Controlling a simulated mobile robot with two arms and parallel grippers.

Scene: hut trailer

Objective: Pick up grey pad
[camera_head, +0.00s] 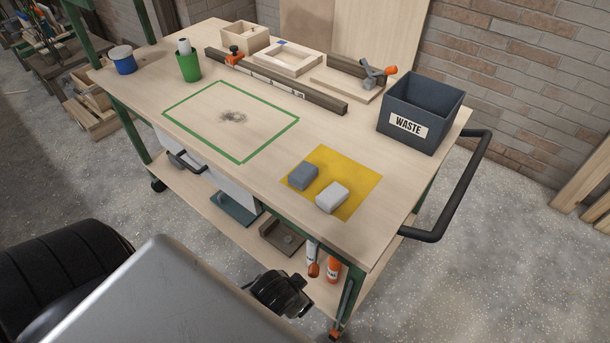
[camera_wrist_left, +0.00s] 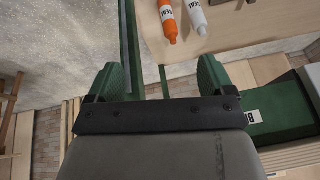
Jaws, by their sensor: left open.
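A dark blue-grey pad (camera_head: 303,176) and a lighter grey pad (camera_head: 332,197) lie side by side on a yellow square (camera_head: 362,178) near the front right of the workbench top. My left gripper (camera_wrist_left: 160,82) shows in the left wrist view with its green fingers apart and nothing between them. It is away from both pads, and neither pad shows in that view. A black part (camera_head: 283,293), probably of my own arm, shows low in the head view, but no fingers can be made out there. My right gripper is not in view.
A waste bin (camera_head: 425,110) stands at the bench's right end, above a black handle (camera_head: 465,200). A green outlined area (camera_head: 205,115) with a dark smudge lies left of the pads. A beam (camera_head: 290,85), green cup (camera_head: 188,66) and wooden pieces occupy the back. Bottles (camera_head: 331,270) stand below.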

